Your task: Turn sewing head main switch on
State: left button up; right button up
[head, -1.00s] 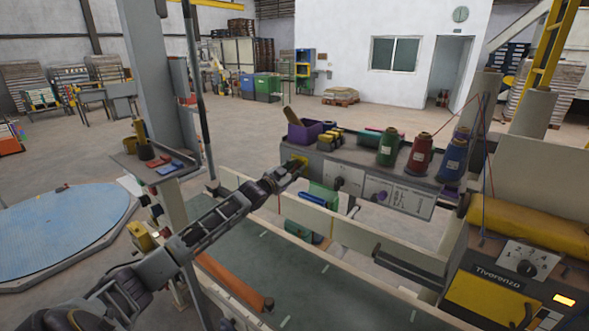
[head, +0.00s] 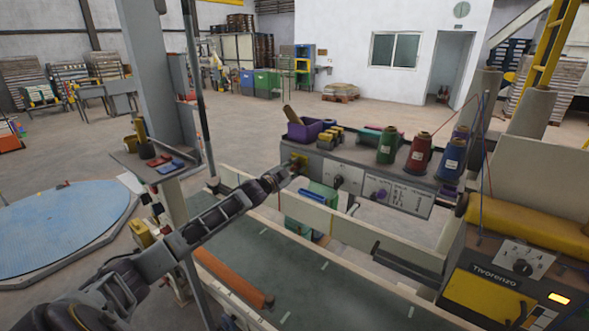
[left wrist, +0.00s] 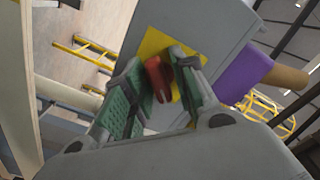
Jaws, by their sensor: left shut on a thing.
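The main switch is a red handle (left wrist: 158,78) on a yellow plate (left wrist: 160,45) at the end of a grey box, seen in the left wrist view. The yellow plate also shows in the head view (head: 299,160), at the left end of the grey sewing head box (head: 345,172). My left gripper (head: 292,169) is at this plate. In the left wrist view its green-padded fingers (left wrist: 158,84) stand on either side of the red handle and are shut on it. The handle is hidden in the head view. My right gripper is not in view.
Thread cones (head: 418,153) and a purple bin (head: 304,131) stand on top of the box. Below runs a green conveyor (head: 330,285) with pale side rails. A control panel (head: 520,265) with a dial and lit lamp is at right. A grey post (head: 155,80) rises at left.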

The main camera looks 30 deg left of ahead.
pick_arm(q)
jog(key=o, duration=0.7)
jog(key=shift+o, duration=0.2)
jog(key=shift+s, duration=0.1)
jog(key=shift+s, duration=0.1)
jog(key=s, duration=1.1)
jog(key=shift+s+a, duration=0.3)
jog(key=shift+a, duration=0.15)
dwell(0.4)
dwell(0.5)
